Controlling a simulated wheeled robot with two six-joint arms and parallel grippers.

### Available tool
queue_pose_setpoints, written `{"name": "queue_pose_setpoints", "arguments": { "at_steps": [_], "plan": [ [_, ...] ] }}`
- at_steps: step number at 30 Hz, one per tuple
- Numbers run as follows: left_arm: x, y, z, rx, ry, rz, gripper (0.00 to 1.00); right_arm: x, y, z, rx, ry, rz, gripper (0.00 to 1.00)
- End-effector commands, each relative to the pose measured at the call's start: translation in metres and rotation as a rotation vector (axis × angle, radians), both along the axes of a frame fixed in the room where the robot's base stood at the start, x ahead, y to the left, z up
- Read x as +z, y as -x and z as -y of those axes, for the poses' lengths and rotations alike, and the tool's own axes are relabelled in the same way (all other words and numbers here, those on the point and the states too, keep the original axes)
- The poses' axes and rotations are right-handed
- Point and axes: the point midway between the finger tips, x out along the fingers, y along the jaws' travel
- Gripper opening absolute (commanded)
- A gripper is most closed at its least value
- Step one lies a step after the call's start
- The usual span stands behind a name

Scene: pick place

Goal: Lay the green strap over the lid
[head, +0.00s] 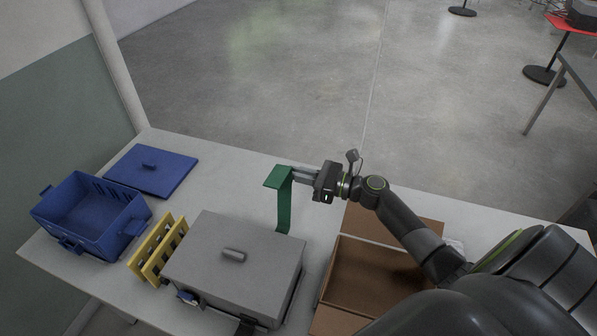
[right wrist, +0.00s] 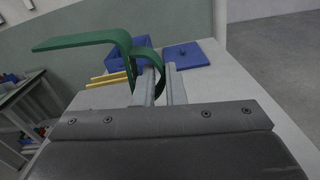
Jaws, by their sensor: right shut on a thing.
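The green strap (head: 284,205) hangs beside the far right corner of the grey box, with its upper part bent over flat to the left. My right gripper (head: 296,173) is shut on the green strap near its upper bend and holds it above the table. In the right wrist view the strap (right wrist: 85,41) curves up from between the fingers (right wrist: 158,85) and reaches out to the left. The grey lid (head: 235,245) with a small handle sits on the grey box and has no strap across its top. My left gripper is not in view.
A blue crate (head: 119,240) stands at the left, with a blue lid (head: 174,179) lying behind it. A yellow rack (head: 141,262) stands between crate and grey box. An open cardboard box (head: 338,280) is right of the grey box.

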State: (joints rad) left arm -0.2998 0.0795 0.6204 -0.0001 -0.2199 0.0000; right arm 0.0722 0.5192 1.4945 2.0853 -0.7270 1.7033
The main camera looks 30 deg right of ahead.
Motion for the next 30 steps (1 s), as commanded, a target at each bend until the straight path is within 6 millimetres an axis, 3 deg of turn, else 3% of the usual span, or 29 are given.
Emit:
{"name": "queue_pose_setpoints", "arguments": {
  "at_steps": [18, 30],
  "plan": [
    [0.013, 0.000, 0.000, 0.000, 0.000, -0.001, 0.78, 0.022, 0.050, -0.059, -0.001, 0.317, 0.273, 0.00],
    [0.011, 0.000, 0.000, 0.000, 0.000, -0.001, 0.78, 0.022, 0.068, -0.079, -0.001, 0.427, 0.366, 0.00]
  ]
}}
